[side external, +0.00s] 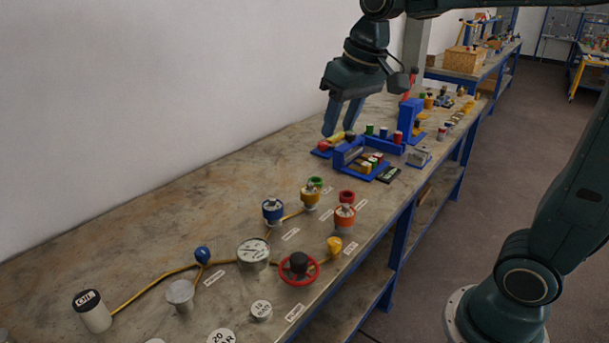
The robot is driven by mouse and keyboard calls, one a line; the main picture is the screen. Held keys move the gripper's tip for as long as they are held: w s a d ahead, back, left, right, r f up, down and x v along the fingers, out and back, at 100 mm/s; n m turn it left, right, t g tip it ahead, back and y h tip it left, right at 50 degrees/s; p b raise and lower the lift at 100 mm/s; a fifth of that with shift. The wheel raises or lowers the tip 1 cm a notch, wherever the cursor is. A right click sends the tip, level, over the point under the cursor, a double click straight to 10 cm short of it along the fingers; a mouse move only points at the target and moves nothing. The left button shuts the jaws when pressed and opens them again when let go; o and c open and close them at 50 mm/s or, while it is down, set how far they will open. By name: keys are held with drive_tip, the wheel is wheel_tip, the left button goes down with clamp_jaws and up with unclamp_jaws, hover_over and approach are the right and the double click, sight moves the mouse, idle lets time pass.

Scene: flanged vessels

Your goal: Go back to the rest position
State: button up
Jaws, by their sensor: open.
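My gripper (341,118) is open, with two blue fingers pointing down and nothing between them. It hangs over the far part of the workbench (150,235), above and just behind a blue tray (357,172). On the near half of the bench stand the flanged vessels: a blue-topped one (272,211), a yellow one (310,195) and an orange one (344,217). A green ring (315,182) and a red ring (347,196) lie by them. The exact height of my gripper above the bench is hard to tell.
Near my gripper stands a blue rack (405,120). Brass piping joins a gauge (253,254), a red handwheel (298,268) and a blue-knobbed valve (202,255). A white jar (92,311) stands front left. A white wall (130,100) runs behind. The bench's left middle is clear.

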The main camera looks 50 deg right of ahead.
drive_tip(key=s+f+t, duration=0.1)
drive_tip(key=s+f, duration=0.1)
drive_tip(key=s, duration=0.6)
drive_tip(key=s+a+f+n+t, duration=0.1)
drive_tip(key=s+f, duration=0.2)
drive_tip(key=s, duration=0.5)
drive_tip(key=shift+s+n, duration=0.3)
drive_tip(key=shift+s, duration=0.1)
